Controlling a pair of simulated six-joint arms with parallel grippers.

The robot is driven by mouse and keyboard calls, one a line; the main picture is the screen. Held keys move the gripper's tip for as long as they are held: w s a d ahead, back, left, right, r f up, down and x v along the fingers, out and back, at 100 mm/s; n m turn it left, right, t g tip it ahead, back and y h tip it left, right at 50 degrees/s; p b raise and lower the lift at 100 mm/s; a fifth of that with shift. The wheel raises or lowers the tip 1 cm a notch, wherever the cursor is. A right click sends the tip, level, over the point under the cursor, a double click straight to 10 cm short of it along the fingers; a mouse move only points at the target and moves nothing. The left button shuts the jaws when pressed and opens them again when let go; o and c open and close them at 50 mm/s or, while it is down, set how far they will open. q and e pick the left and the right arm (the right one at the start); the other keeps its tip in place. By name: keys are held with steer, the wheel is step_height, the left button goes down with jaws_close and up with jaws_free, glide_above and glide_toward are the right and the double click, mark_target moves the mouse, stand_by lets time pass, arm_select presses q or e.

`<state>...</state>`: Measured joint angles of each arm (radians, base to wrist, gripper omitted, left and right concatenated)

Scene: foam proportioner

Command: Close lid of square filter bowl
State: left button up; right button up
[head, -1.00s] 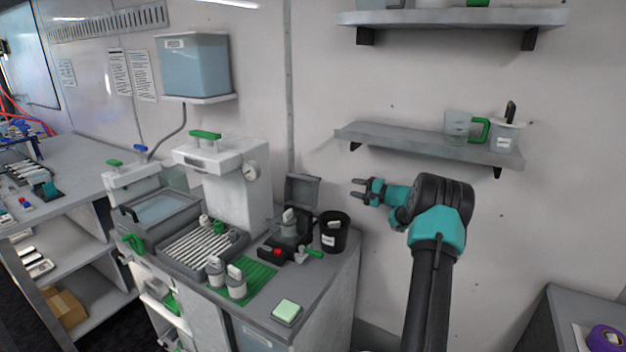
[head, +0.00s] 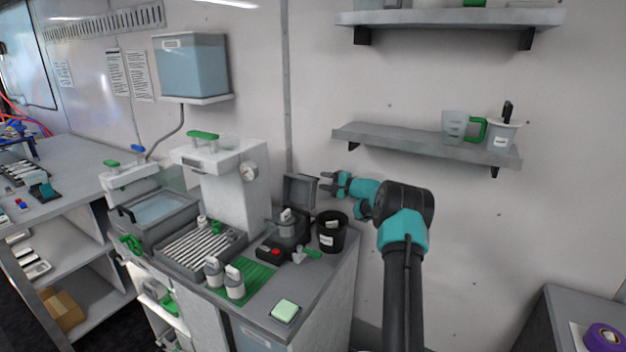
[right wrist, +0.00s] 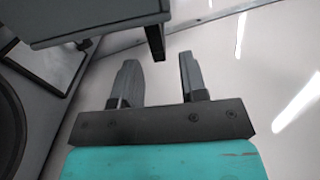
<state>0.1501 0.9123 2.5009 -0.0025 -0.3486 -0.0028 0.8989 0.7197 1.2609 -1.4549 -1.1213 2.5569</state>
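The square filter bowl (head: 286,233) is a dark grey unit on the right part of the counter. Its square grey lid (head: 300,191) stands open, roughly upright at the back of the bowl. My right gripper (head: 325,182) is just right of the lid, with its fingers pointing left toward it. In the right wrist view the fingers (right wrist: 158,85) are apart with nothing between them. A grey panel (right wrist: 95,20) beyond the fingers at the upper left looks like the lid. I cannot tell whether any finger touches it. My left gripper is out of view.
A black bin (head: 331,232) stands right of the bowl, below my right gripper. A white machine with a gauge (head: 233,185) stands to the left. White canisters (head: 234,284) on a green mat and a green-topped pad (head: 285,310) lie in front. A shelf (head: 420,142) hangs above right.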

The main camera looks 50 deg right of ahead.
mark_target(302, 190)
steer(key=shift+x, duration=2.8)
steer(key=shift+c, duration=0.3)
steer(key=shift+s, duration=0.1)
jaws_close()
